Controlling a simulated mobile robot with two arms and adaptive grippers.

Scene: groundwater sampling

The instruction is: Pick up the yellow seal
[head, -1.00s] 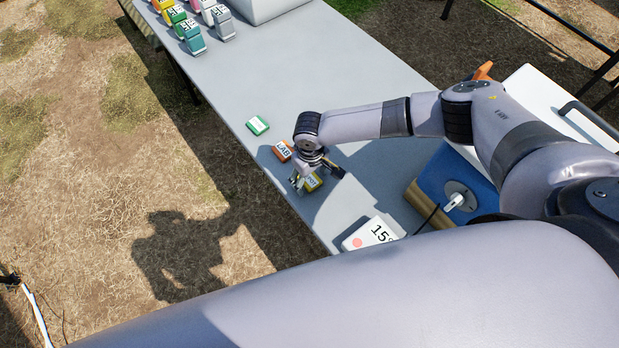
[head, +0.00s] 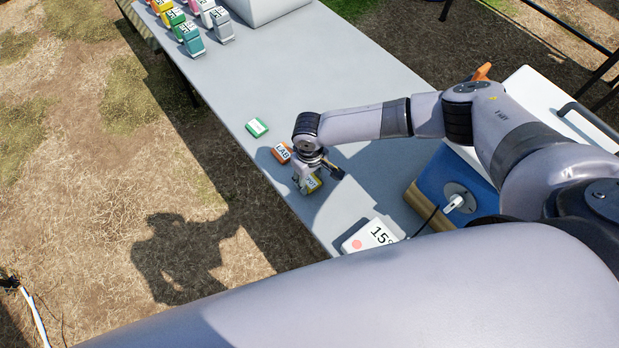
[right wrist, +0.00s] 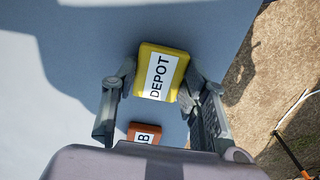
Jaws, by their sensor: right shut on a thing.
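The yellow seal (right wrist: 161,73) with a white label reading DEPOT lies between the two fingers of my right gripper (right wrist: 157,86) in the right wrist view. The right gripper is shut on the seal. An orange seal (head: 281,153) with a LAB label lies just beside it, and it shows partly in the right wrist view (right wrist: 145,128). My left gripper is not in view.
A green seal (head: 257,127) lies farther up the grey table (head: 330,75). Several coloured blocks (head: 193,38) stand at the far end beside a pale bin (head: 262,8). The table's middle is clear.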

